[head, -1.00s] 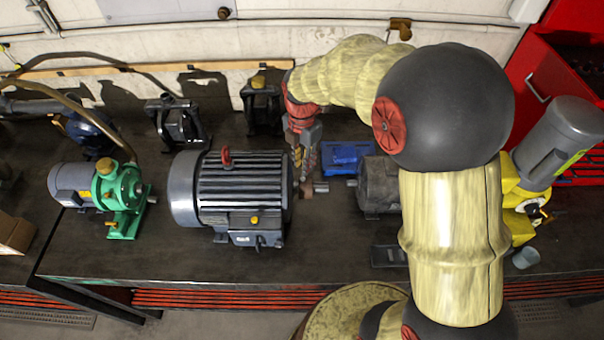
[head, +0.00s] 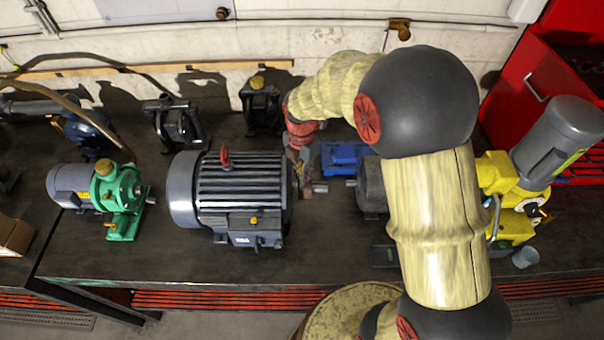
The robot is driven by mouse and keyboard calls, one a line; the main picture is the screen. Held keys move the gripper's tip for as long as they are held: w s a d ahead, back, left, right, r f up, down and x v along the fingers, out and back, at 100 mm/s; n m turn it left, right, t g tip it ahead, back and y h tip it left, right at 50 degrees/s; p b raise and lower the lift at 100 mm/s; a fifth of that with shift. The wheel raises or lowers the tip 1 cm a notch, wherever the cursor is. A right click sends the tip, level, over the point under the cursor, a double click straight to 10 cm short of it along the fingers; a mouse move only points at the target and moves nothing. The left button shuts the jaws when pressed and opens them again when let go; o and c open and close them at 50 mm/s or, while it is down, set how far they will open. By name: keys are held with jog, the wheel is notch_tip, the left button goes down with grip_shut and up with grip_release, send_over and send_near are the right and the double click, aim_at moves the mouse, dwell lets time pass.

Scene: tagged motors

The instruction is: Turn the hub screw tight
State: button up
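The large grey finned motor (head: 242,192) stands on the dark workbench, with a red eye on top and a yellow tag at its front. Its short shaft (head: 320,187) points right, with a brownish hub (head: 307,192) around it close to the motor's end face. The hub screw itself is too small or hidden to make out. My gripper (head: 304,176) points down just above the hub at the motor's right end. I cannot tell whether it touches the hub, and its fingers are too small and dark to show whether they are open or shut.
A blue box (head: 344,156) lies right of my gripper. A dark grey motor (head: 371,188) is partly hidden by my arm. A green pump (head: 121,200) stands left and a yellow gearmotor (head: 512,228) right. Two dark clamps (head: 178,124) stand behind.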

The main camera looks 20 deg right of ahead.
grip_shut()
jog(key=shift+m, duration=0.3)
jog(key=m, duration=0.9)
jog(key=shift+w+m+p, duration=0.1)
jog(key=shift+m+p, duration=0.2)
jog(key=shift+m, duration=0.1)
jog(key=shift+r, duration=0.1)
dwell(0.3)
jog(key=shift+o, duration=2.1)
grip_release()
notch_tip(320, 180, up, 12)
